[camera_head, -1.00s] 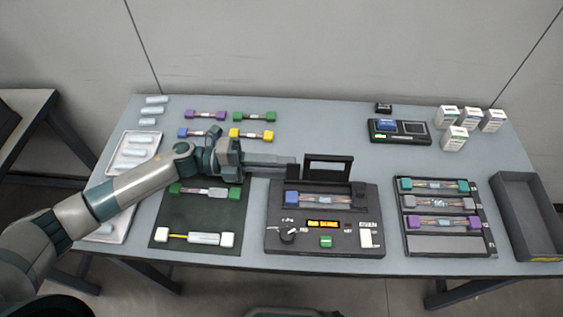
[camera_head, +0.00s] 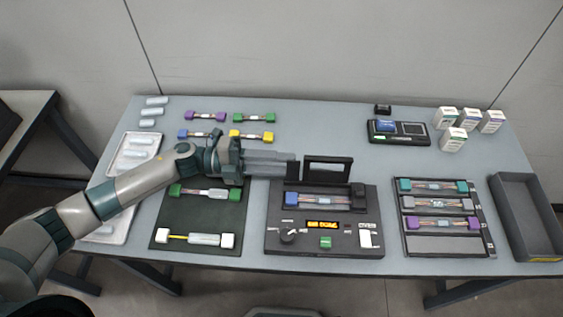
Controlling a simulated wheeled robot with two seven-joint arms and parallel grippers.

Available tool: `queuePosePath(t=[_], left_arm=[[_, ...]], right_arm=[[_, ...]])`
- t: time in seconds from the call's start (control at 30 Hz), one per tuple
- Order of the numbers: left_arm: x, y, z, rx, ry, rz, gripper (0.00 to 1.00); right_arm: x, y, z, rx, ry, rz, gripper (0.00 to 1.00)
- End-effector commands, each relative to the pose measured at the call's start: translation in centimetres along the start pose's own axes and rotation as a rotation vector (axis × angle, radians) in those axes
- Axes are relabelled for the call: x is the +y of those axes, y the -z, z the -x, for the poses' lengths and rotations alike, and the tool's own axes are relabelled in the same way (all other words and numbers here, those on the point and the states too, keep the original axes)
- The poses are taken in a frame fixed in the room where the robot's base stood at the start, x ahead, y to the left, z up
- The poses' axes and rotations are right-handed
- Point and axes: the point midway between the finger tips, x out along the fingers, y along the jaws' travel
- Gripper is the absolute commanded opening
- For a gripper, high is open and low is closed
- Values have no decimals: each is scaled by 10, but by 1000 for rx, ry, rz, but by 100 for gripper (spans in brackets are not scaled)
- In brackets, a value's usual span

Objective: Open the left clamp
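The fusion splicer (camera_head: 276,245) sits at the front middle of the table, its wind cover (camera_head: 328,166) raised. The left clamp (camera_head: 292,172) is a dark piece standing up at the splicer's back left. A blue connector (camera_head: 289,199) lies in the splicer, with a fiber running right to the dark right clamp (camera_head: 357,195). My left gripper (camera_head: 270,164) reaches in from the left, its fingertips right beside the left clamp. I cannot tell whether they touch it, or how far apart the fingers are. My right gripper is not in view.
A dark mat (camera_head: 195,213) with connector pairs lies left of the splicer. A rack (camera_head: 450,245) with more pairs and an empty grey bin (camera_head: 530,215) stand right. A small device (camera_head: 399,131) and white boxes (camera_head: 454,139) are at the back. A white tray (camera_head: 122,170) is left.

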Motion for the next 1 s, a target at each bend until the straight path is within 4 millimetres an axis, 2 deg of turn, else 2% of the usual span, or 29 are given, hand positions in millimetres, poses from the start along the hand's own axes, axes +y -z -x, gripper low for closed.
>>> queuePosePath(t=[0.27,0.47,0.57,0.63,0.7,0.87,1.0], left_arm=[[1,0,3,0,0,0,28],[2,-1,18,-2,-1,0,28],[3,0,31,-1,-2,0,28],[4,0,42,-2,-2,1,28],[4,0,55,-2,-2,0,28],[4,-1,87,-2,-2,0,28],[4,-1,116,-3,-2,1,28]], right_arm=[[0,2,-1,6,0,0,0],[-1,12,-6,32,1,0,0],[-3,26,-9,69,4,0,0],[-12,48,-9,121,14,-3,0],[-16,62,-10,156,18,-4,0],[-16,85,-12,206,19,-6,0],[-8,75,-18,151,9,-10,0]])
